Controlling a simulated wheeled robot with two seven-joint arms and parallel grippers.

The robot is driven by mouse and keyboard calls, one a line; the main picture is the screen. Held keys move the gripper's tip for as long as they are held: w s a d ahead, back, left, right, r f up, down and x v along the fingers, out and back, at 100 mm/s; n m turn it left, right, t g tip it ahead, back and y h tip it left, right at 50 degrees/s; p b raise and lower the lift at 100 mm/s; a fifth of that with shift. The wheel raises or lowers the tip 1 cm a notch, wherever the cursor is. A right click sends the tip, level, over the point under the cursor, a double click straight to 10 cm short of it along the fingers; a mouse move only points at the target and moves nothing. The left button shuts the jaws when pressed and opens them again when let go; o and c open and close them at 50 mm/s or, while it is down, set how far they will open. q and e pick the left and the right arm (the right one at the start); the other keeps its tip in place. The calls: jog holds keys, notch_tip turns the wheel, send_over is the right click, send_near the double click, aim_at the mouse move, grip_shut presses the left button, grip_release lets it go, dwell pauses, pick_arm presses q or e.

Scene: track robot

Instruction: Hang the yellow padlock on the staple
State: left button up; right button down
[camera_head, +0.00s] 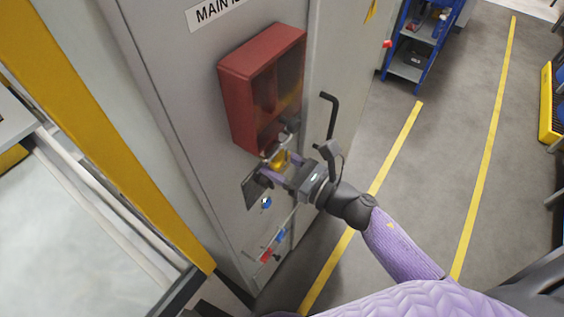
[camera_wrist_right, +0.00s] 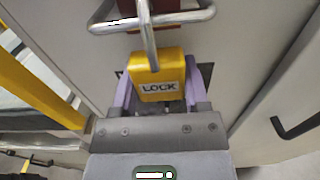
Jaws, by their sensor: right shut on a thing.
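The yellow padlock (camera_wrist_right: 160,66), marked LOCK, sits between the purple fingers of my right gripper (camera_wrist_right: 158,92), which is shut on it. In the head view the padlock (camera_head: 279,160) shows small, just under the red box, with my right gripper (camera_head: 277,172) around it. Its grey shackle (camera_wrist_right: 148,40) points up in the wrist view and crosses in front of a grey metal loop, which looks like the staple (camera_wrist_right: 185,17). I cannot tell whether the shackle passes through the loop. In the head view the staple (camera_head: 291,126) is small and partly unclear. My left gripper is out of view.
The red open box (camera_head: 236,102) is fixed to the grey cabinet (camera_head: 190,75) above the padlock. A black door handle (camera_head: 331,114) stands out to its right. A blue padlock (camera_head: 266,202) and red and blue items hang below. Open floor lies right.

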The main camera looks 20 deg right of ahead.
grip_release()
jog(key=b+v, duration=0.2)
jog(key=v, duration=0.7)
jog(key=s+d+f+m+g+h+b, duration=0.1)
jog(key=s+d+f+m+h+b, duration=0.15)
jog(key=f+m, duration=0.65)
jog(key=s+d+f+m+g+h+b, duration=0.15)
jog(key=f+m+h, duration=0.25)
jog(key=f+m, duration=0.45)
jog(key=s+d+f+m+h+b, duration=0.1)
jog(key=d+f+m+h+b, duration=0.35)
jog(key=f, duration=0.75)
jog(key=s+a+f+m+g+b, duration=0.1)
jog(key=s+a+f+m+g, duration=0.1)
jog(key=s+f+m, duration=0.4)
jog(key=s+a+f+m+g+b, duration=0.1)
jog(key=s+a+f+m+g, duration=0.1)
jog(key=s+f+m+g, duration=0.3)
jog(key=s+a+f+m+g+b, duration=0.1)
jog(key=s+a+f+m+g, duration=0.1)
jog(key=s+f+m+g, duration=0.2)
jog(key=shift+s+a+f+m, duration=0.1)
jog(key=shift+s+f+m, duration=0.55)
jog(key=shift+s, duration=0.5)
jog(key=shift+s+d+f+m, duration=0.1)
jog(key=shift+s+f+m, duration=0.55)
jog(key=shift+s, duration=0.5)
jog(key=shift+s+a+f+m, duration=0.1)
jog(key=shift+s+f+m, duration=0.5)
jog(key=shift+s, duration=0.55)
